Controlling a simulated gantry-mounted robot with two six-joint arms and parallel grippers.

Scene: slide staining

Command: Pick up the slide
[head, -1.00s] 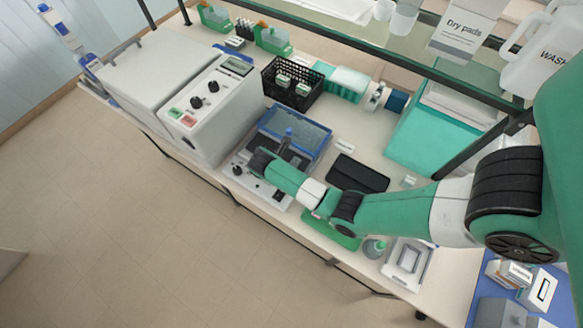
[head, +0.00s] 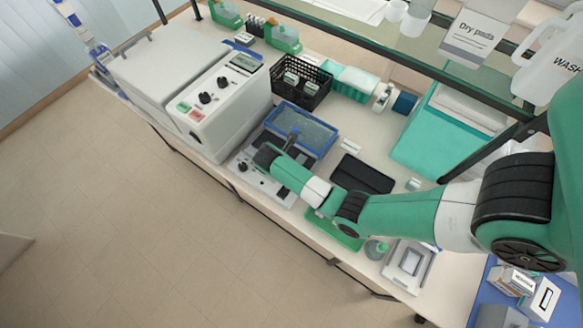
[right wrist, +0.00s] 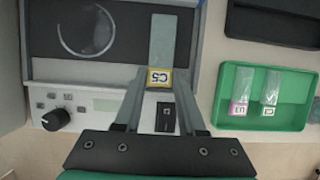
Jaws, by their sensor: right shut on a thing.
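A clear slide (right wrist: 162,42) with a yellow-edged label reading C5 is in the right wrist view. My right gripper (right wrist: 158,78) is shut on it at its labelled end, and the clear end points away from the gripper. My left gripper is not in view.
A dark tray (head: 362,174) lies right of the bath. A large white machine (head: 228,108) stands left of it, with a black basket (head: 318,92) behind. A shelf rail crosses above the bench.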

